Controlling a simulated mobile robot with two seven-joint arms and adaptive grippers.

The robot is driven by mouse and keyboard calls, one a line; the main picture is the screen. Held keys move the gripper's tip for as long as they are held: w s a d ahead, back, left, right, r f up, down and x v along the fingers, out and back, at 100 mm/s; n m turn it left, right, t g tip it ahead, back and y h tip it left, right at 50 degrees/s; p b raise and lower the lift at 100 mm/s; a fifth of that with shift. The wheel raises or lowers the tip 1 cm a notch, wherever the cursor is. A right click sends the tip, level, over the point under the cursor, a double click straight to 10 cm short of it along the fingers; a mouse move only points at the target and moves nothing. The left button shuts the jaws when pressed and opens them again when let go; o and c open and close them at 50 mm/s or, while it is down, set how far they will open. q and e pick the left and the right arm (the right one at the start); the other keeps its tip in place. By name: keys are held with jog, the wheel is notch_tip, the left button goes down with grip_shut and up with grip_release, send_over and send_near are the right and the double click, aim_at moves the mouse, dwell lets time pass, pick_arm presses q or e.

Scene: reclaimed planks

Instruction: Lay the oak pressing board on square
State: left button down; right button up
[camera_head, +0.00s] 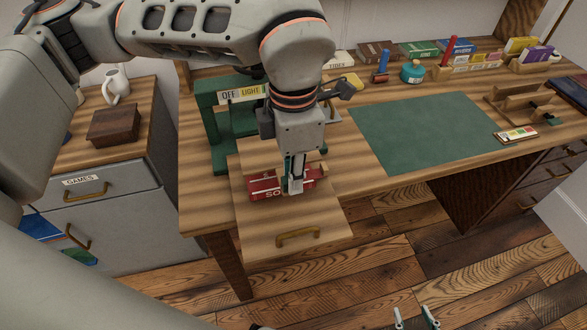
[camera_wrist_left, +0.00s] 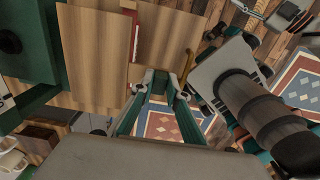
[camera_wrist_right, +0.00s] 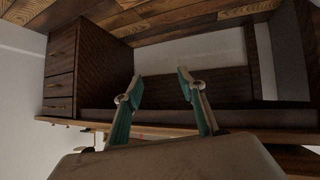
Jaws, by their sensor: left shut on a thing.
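The oak pressing board (camera_head: 262,158) is a pale brown panel in front of the green press (camera_head: 222,120); in the left wrist view the board (camera_wrist_left: 92,55) looks flat and square-edged. A red book (camera_head: 266,187) shows along its front edge, and as a thin strip (camera_wrist_left: 134,45) in the left wrist view. My left gripper (camera_head: 294,178) points down at this edge, shut on the board; its grip is partly hidden. I cannot tell whether board and book touch. My right gripper (camera_head: 416,318) is open and empty, also in the right wrist view (camera_wrist_right: 160,82).
A wooden pull-out with a brass handle (camera_head: 298,237) juts from the desk under the book. A green mat (camera_head: 425,130) lies clear to the right. A cabinet with a wooden box (camera_head: 114,125) is left.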

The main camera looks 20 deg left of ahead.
pick_arm(q)
jog(key=shift+s+f, duration=0.1)
jog(key=shift+f, duration=0.05)
jog(key=shift+f+b, duration=0.45)
jog(key=shift+f, duration=0.25)
notch_tip(320, 180, down, 2)
jog(key=shift+f+b, duration=0.15)
jog(key=shift+b, duration=0.5)
jog(key=shift+f+b, duration=0.3)
jog(key=shift+f, duration=0.85)
jog(key=shift+f, duration=0.2)
jog(key=c, duration=1.9)
grip_release()
jog(key=shift+r, duration=0.1)
